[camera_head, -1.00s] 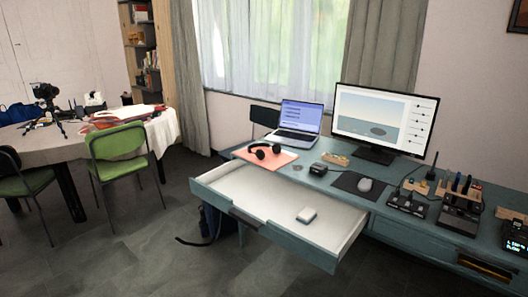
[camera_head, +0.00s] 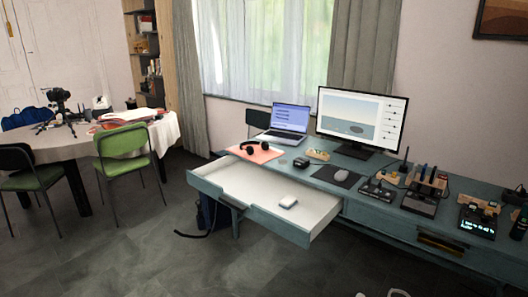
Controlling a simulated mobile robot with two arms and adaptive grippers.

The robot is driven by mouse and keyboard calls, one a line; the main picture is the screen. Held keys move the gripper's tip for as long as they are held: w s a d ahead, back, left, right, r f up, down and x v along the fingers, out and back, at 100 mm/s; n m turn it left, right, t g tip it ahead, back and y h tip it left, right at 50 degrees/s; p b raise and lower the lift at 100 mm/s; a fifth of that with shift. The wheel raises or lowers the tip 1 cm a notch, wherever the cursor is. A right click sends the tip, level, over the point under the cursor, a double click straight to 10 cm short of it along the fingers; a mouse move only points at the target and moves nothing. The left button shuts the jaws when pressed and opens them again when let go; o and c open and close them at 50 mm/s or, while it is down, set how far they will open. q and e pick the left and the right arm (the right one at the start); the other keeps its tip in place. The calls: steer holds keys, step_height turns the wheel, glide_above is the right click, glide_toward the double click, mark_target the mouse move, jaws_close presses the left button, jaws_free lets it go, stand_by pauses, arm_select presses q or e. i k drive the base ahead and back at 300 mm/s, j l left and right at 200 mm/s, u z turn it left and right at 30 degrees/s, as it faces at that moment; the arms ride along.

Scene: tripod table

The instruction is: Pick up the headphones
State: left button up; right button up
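The black headphones (camera_head: 258,147) lie on a pink mat (camera_head: 246,153) on the teal desk, in front of the laptop. Nothing touches them from above, and neither of my grippers can be made out in the head view. A small pale shape shows at the bottom edge, right of the middle; I cannot tell what it is.
A laptop (camera_head: 286,121), monitor (camera_head: 361,117) and mouse (camera_head: 341,175) stand on the desk. A green chair (camera_head: 124,140) is by the round table at left. The floor between is mostly clear.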

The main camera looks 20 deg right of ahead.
mark_target(250, 150)
steer(key=z, duration=1.85)
steer(key=i+j+z, duration=0.2)
steer(key=j+z, duration=0.2)
steer(key=j, duration=0.15)
steer(key=i+j+z, duration=0.15)
steer(key=j+z, duration=0.2)
steer(key=j, duration=0.3)
steer(key=j+z, duration=0.4)
steer(key=j, duration=0.2)
